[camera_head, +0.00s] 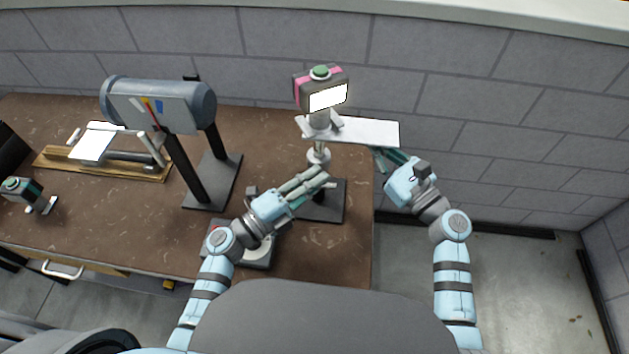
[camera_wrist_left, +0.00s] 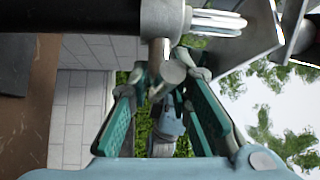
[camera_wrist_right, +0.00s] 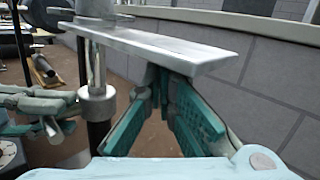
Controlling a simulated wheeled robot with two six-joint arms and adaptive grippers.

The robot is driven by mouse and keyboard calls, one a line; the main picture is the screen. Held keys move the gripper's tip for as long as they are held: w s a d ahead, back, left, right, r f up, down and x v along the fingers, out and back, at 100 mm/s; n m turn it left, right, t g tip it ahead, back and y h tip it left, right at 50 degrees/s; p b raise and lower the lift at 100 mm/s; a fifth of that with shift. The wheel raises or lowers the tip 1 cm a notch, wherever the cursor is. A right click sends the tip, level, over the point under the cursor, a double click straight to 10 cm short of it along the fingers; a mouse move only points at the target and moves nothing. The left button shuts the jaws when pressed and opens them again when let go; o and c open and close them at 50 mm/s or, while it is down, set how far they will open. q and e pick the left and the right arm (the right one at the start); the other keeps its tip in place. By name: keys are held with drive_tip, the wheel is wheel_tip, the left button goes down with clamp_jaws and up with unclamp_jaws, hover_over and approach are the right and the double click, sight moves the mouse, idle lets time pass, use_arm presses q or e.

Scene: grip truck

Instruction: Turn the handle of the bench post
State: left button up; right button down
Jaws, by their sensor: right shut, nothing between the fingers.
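The bench post (camera_head: 318,155) stands at the right end of the brown bench on a black base. A silver collar (camera_wrist_right: 97,103) sits on its black lower part. A short metal handle with a round end (camera_wrist_left: 173,73) sticks out from the collar. My left gripper (camera_head: 322,178) is at the post. Its green fingers (camera_wrist_left: 163,78) stand apart on either side of the handle, with visible gaps; contact is unclear. My right gripper (camera_head: 379,153) is shut and empty under the flat metal plate (camera_wrist_right: 160,45), which partly hides its fingertips.
The post carries a grey and pink box (camera_head: 321,88) with a green top. A grey cylinder on a black stand (camera_head: 165,105), a wooden-based tool (camera_head: 110,160) and a small device (camera_head: 28,192) occupy the bench to the left. A brick wall (camera_head: 500,110) runs behind.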

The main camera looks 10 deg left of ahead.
use_arm(q)
drive_tip(key=shift+f, duration=0.1)
clamp_jaws()
drive_tip(key=shift+s+f, duration=0.15)
idle(0.3)
drive_tip(key=shift+m+g+y, duration=0.3)
drive_tip(key=m+g+y, duration=0.2)
drive_tip(key=m+y, duration=0.1)
drive_tip(key=shift+m+g+y, duration=0.3)
drive_tip(key=shift+m, duration=0.2)
drive_tip(key=shift+f, duration=0.1)
drive_tip(key=o, duration=0.7)
unclamp_jaws()
drive_tip(key=shift+r, duration=0.2)
